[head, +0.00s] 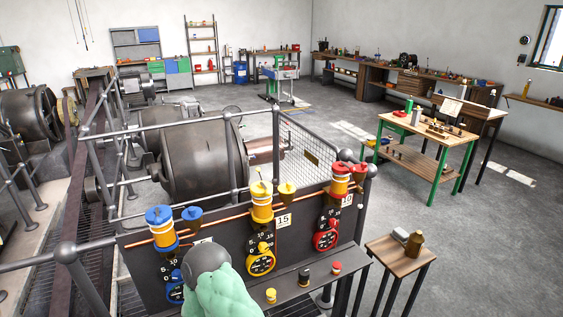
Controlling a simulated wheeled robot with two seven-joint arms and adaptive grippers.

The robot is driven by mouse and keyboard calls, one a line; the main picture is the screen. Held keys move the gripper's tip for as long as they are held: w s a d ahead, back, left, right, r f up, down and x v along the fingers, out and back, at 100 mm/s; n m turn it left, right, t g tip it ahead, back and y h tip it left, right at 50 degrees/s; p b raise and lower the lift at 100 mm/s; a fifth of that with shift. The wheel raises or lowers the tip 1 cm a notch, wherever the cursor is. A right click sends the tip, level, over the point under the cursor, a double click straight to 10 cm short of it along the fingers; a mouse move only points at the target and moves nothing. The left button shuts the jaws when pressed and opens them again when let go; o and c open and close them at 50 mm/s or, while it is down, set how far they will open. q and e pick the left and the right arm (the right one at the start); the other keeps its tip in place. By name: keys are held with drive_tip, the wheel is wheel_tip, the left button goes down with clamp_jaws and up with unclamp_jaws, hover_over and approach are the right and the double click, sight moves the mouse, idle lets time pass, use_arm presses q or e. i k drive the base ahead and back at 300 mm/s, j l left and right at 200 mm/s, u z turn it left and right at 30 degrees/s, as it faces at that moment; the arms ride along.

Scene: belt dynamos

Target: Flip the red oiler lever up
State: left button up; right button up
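The red oiler (340,182) stands at the right end of a dark panel (225,234), with a red top, a clear amber body and a red cup beside it. Its small lever is too small to make out clearly. A red dial (326,235) sits on the panel below it. The yellow oiler (262,205) is in the middle, with a thin lever pointing up from its top. The blue oiler (161,228) is at the left. Neither of my grippers is in view.
A shelf (300,290) below holds small yellow, black and red-capped items. A wooden stool (398,257) with a brown bottle (414,244) stands right. Railings and a large drum (200,160) lie behind.

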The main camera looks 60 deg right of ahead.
sight(352, 170)
drive_tip(key=z, duration=2.5)
